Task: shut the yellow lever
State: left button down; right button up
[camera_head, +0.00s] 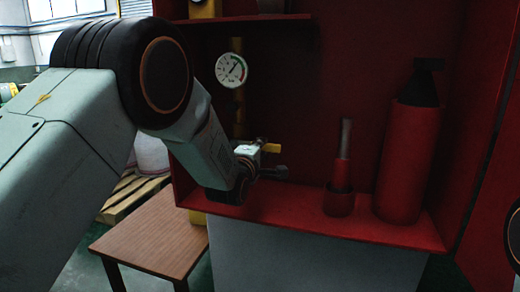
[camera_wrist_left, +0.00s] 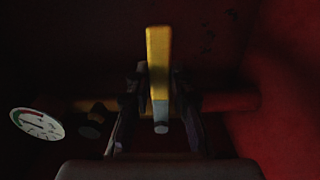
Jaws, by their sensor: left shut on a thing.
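The yellow lever (camera_head: 273,148) shows in the head view just above my left gripper (camera_head: 265,167), inside the red cabinet, its tip pointing right. In the left wrist view the yellow lever (camera_wrist_left: 158,58) stands upright in the picture, with a grey lower part. The dark fingers of my left gripper (camera_wrist_left: 160,108) lie on both sides of that grey part and are shut on the lever. The lever's joint with the pipe is hidden by the gripper. My right gripper is in neither view.
A round gauge (camera_head: 231,70) sits on the vertical pipe above the gripper. A red extinguisher (camera_head: 408,165) and a smaller red cylinder with a grey rod (camera_head: 341,175) stand on the cabinet shelf to the right. A wooden table (camera_head: 150,240) is below left.

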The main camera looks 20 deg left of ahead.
pick_arm(q)
jog(key=shift+r, duration=0.15)
dwell(0.4)
jog(key=c, duration=1.2)
grip_release()
jog(key=shift+o, duration=0.2)
jog(key=s, duration=1.2)
jog(key=shift+a, duration=0.2)
